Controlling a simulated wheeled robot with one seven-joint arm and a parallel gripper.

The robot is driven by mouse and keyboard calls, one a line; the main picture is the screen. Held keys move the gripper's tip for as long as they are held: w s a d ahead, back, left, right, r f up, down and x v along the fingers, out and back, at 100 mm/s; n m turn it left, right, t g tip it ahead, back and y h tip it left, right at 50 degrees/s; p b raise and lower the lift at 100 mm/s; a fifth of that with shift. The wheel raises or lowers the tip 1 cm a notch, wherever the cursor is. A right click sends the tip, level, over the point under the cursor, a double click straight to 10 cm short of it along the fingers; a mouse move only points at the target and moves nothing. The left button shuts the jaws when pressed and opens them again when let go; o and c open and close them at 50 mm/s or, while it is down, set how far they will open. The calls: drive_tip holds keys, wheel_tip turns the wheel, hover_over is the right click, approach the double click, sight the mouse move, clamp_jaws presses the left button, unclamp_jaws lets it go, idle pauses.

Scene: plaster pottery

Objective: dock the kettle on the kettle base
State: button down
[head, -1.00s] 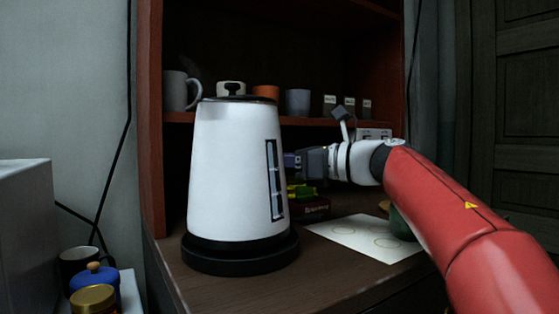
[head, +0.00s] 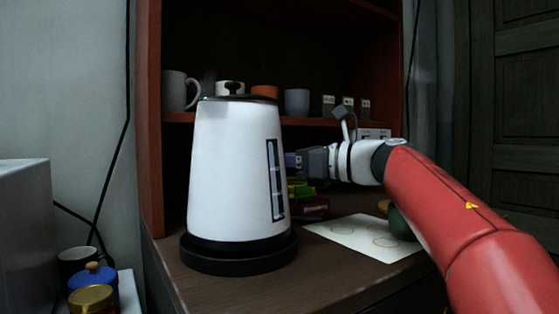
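The kettle (head: 232,170) is tall and white with a dark lid and a dark level window on its right side. It stands upright on, or just at, the round black kettle base (head: 205,264) at the front left of the wooden surface. Whether it is fully seated I cannot tell. My gripper (head: 294,160) is behind the kettle's right edge, at about the height of its window. The fingertips and the kettle's handle are hidden behind the body, so the grip does not show.
A shelf behind holds a grey mug (head: 178,92), an orange cup (head: 264,92), a pale cup (head: 297,102) and small labelled jars. A white sheet (head: 358,236) and a green round object (head: 401,224) lie right of the kettle. Jars (head: 92,299) stand lower left.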

drive_tip(key=shift+f+b, duration=0.35)
drive_tip(key=shift+b, duration=0.1)
idle(0.4)
drive_tip(key=c, duration=1.5)
unclamp_jaws()
drive_tip(key=shift+s, duration=0.1)
drive_tip(key=shift+c, duration=0.2)
drive_tip(key=shift+f, duration=0.2)
drive_tip(key=b+v, duration=0.2)
drive_tip(key=v, duration=0.9)
drive_tip(key=shift+b, duration=0.35)
